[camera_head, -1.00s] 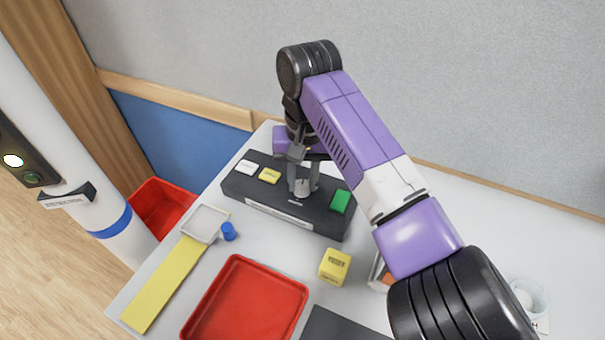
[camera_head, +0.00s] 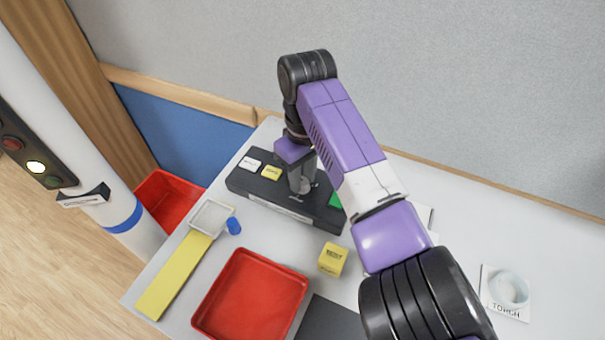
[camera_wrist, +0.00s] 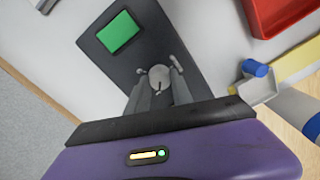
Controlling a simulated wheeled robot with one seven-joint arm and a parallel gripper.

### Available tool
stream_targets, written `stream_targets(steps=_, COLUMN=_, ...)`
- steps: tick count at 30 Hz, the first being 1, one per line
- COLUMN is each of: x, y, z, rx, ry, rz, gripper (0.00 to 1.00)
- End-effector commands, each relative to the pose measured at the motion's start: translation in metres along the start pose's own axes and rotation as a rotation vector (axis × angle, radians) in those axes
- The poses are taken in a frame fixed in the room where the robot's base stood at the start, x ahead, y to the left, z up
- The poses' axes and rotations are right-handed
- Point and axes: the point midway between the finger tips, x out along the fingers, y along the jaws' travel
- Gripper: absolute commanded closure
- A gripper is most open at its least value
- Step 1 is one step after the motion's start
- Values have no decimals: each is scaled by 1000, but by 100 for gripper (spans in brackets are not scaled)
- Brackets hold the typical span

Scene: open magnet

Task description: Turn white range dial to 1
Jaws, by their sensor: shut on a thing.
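My gripper (camera_head: 300,187) points down at the box between the yellow and green buttons.
A red tray (camera_head: 250,300), a yellow cube (camera_head: 333,259), a blue cylinder (camera_head: 234,226), a grey-white tray (camera_head: 211,217) and a yellow strip (camera_head: 175,275) lie in front of the box. A white ring (camera_head: 511,289) lies at right. A pillar with lights stands at left.

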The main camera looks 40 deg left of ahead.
Motion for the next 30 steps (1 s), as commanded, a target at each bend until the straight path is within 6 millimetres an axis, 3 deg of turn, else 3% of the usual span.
stream_targets(steps=17, x=-1, y=0, z=-1, rx=-31, ry=2, rz=1, gripper=100)
stream_targets(steps=18, x=-1, y=0, z=-1, rx=-31, ry=2, rz=1, gripper=65)
stream_targets(steps=20, x=-1, y=0, z=-1, rx=-31, ry=2, rz=1, gripper=53)
stream_targets(steps=30, x=-2, y=0, z=0, rx=-29, ry=0, rz=0, gripper=51)
